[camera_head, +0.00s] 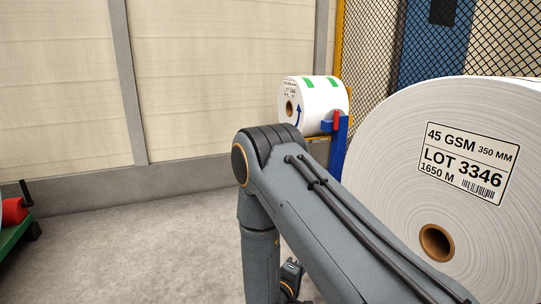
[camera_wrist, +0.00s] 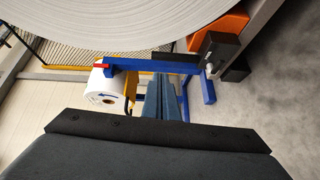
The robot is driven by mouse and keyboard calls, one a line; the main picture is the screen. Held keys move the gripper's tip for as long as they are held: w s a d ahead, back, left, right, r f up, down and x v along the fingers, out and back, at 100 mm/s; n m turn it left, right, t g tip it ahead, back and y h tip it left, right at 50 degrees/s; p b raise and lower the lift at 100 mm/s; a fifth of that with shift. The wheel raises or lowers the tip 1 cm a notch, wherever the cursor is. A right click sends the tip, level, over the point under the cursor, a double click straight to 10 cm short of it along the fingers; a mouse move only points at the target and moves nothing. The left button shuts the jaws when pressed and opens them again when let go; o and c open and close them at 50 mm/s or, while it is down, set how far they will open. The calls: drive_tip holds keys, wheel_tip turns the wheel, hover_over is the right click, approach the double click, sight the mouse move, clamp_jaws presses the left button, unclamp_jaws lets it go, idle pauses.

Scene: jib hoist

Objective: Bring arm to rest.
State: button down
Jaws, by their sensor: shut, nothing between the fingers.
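My gripper (camera_wrist: 163,84) shows in the wrist view as two dark blue-grey fingers close together, shut and empty. It touches nothing that I can see. In the head view the gripper cannot be made out; a small dark part of my arm shows at the bottom edge.
A large white roll (camera_head: 385,160) labelled LOT 3346 stands close on the right. A smaller white roll (camera_head: 322,108) sits behind my elbow by a blue post (camera_head: 338,150) with a red tip. A mesh fence (camera_head: 375,50) stands behind.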

drive_tip(key=s+a+r+m+g+y, duration=0.1)
drive_tip(key=a+r+m+g+y, duration=0.1)
drive_tip(key=a+r+y, duration=0.5)
drive_tip(key=a+r+m+g+y, duration=0.1)
drive_tip(key=a+r+g+y, duration=0.15)
drive_tip(key=a, duration=0.75)
drive_tip(key=s+a+r+g+y, duration=0.25)
drive_tip(key=s+r, duration=0.25)
drive_tip(key=s, duration=0.6)
drive_tip(key=s+a+r+g+y, duration=0.25)
drive_tip(key=s+r+g, duration=0.2)
drive_tip(key=s, duration=0.55)
drive_tip(key=s+d+r+g+h, duration=0.1)
drive_tip(key=s+d+r, duration=0.15)
drive_tip(key=s, duration=0.25)
drive_tip(key=s+d+r+m+g+h, duration=0.1)
drive_tip(key=s+d, duration=0.3)
drive_tip(key=s, duration=0.2)
drive_tip(key=s+d+r+g+h, duration=0.1)
drive_tip(key=s+d+r, duration=0.15)
drive_tip(key=s, duration=0.25)
drive_tip(key=d+r+m+h+p, duration=0.1)
drive_tip(key=d+r+m+p, duration=0.2)
drive_tip(key=d+r+p, duration=0.7)
drive_tip(key=d+r+m+p, duration=0.3)
drive_tip(key=d+r+p, duration=0.7)
drive_tip(key=p, duration=1.6)
drive_tip(key=shift+s+r+m+h, duration=0.15)
drive_tip(key=shift+r+m+h, duration=0.2)
drive_tip(key=shift+r, duration=2.55)
